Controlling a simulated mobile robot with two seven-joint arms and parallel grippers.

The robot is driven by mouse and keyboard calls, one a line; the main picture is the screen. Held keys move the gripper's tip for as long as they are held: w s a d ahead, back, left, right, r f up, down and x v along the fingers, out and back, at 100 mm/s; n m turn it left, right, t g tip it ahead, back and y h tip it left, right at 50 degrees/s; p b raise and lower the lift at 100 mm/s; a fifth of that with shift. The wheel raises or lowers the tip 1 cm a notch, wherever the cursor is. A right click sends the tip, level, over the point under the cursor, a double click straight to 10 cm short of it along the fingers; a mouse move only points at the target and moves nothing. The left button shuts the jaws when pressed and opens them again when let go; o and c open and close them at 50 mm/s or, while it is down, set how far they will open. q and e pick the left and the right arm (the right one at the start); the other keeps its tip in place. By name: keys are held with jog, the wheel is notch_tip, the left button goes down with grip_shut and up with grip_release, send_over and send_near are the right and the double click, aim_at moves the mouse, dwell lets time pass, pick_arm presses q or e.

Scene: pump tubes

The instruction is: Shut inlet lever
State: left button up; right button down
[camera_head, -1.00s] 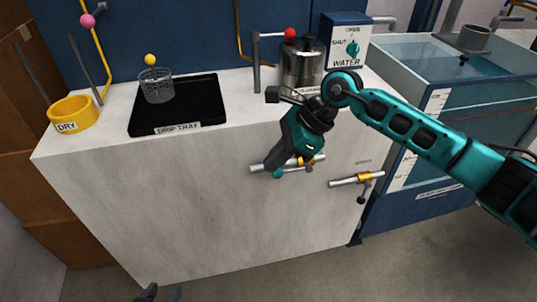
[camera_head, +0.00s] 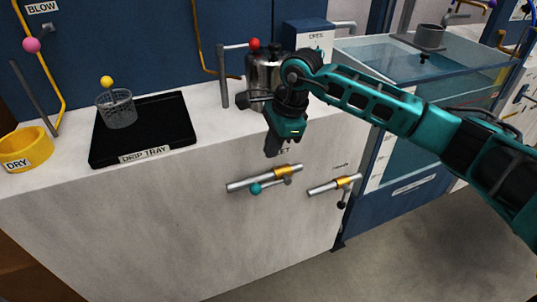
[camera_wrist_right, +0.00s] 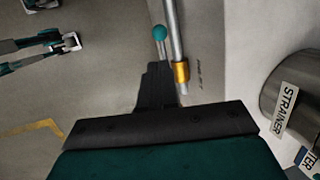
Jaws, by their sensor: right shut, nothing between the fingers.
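The inlet lever (camera_head: 272,185) is a thin grey rod with a teal ball knob on the front of the white counter. It lies nearly along its silver pipe, with the knob left of the gold valve body (camera_head: 281,172). The label above it is partly hidden by my gripper and shows only "ET". My right gripper (camera_head: 272,150) is shut and empty, pointing down above the pipe, apart from the lever in the head view. In the right wrist view, the teal knob (camera_wrist_right: 159,32) shows just beyond the closed fingertips (camera_wrist_right: 158,66). My left gripper is out of view.
A second valve (camera_head: 344,183) with a black-knobbed lever hanging down is to the right. The counter (camera_head: 60,200) holds a drip tray (camera_head: 170,128) with a wire basket, a yellow DRY ring and a steel strainer pot. A glass water tank (camera_head: 400,75) stands right. The floor in front is clear.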

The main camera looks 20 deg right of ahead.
aim_at(258, 186)
jog(key=b+x, duration=0.1)
jog(key=x, duration=1)
jog(key=shift+f, duration=0.1)
jog(key=shift+w+a+f, duration=0.1)
jog(key=shift+f, duration=0.35)
pick_arm(q)
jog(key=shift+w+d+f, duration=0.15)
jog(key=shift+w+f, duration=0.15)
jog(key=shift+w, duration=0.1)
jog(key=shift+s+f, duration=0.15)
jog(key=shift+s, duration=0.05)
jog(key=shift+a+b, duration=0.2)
jog(key=shift+b, duration=0.1)
pick_arm(e)
jog(key=shift+f, duration=0.1)
